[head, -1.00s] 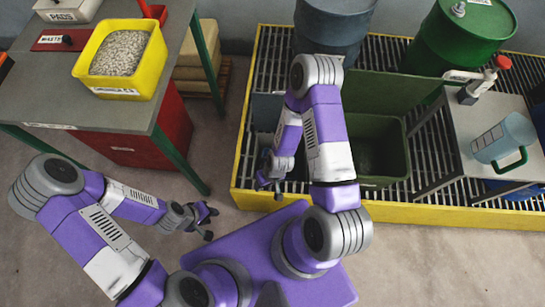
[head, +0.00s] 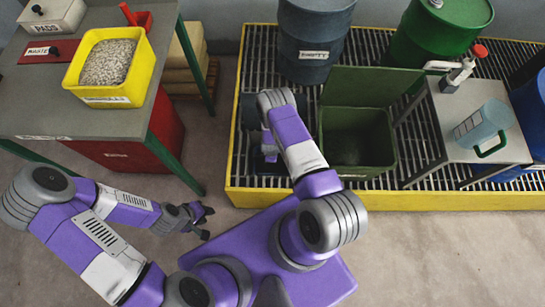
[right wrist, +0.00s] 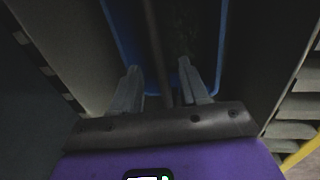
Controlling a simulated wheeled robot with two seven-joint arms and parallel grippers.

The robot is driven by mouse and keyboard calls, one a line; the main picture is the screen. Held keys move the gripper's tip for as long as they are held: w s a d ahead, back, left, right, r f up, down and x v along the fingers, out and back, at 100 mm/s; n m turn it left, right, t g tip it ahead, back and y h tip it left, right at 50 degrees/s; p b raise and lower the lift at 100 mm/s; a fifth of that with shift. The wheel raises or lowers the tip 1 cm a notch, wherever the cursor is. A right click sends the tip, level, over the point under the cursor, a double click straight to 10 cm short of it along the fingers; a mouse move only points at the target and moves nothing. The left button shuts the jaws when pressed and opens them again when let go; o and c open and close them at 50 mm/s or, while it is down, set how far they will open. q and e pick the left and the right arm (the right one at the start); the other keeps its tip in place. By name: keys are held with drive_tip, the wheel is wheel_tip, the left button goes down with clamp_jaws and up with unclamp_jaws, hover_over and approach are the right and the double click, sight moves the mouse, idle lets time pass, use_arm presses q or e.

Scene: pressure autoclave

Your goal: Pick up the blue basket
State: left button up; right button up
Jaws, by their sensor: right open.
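The blue basket shows in the right wrist view as a blue rim (right wrist: 122,35) around a dark inside. A thin grey bar, which looks like its handle, runs lengthwise over the middle. My right gripper (right wrist: 158,72) is open, with one finger on each side of the bar; whether they touch it I cannot tell. In the head view my right forearm reaches down over a dark bin on the grating and hides most of the gripper and basket. My left gripper (head: 202,220) hangs open and empty over the floor left of my base.
An open green bin (head: 385,165) stands right of my right arm on the yellow-edged grating (head: 300,188). A side table (head: 465,150) holds a pale blue jug (head: 482,128). A yellow tub (head: 140,88) of granules sits on the left table (head: 60,110). Drums stand behind.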

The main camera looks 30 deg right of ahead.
drive_tip(key=f, duration=0.1)
drive_tip(key=f+b, duration=0.1)
drive_tip(key=f, duration=0.1)
drive_tip(key=f+b, duration=0.1)
drive_tip(key=shift+w+d+f, duration=0.15)
drive_tip(key=shift+w, duration=0.15)
drive_tip(key=shift+c, duration=0.2)
clamp_jaws()
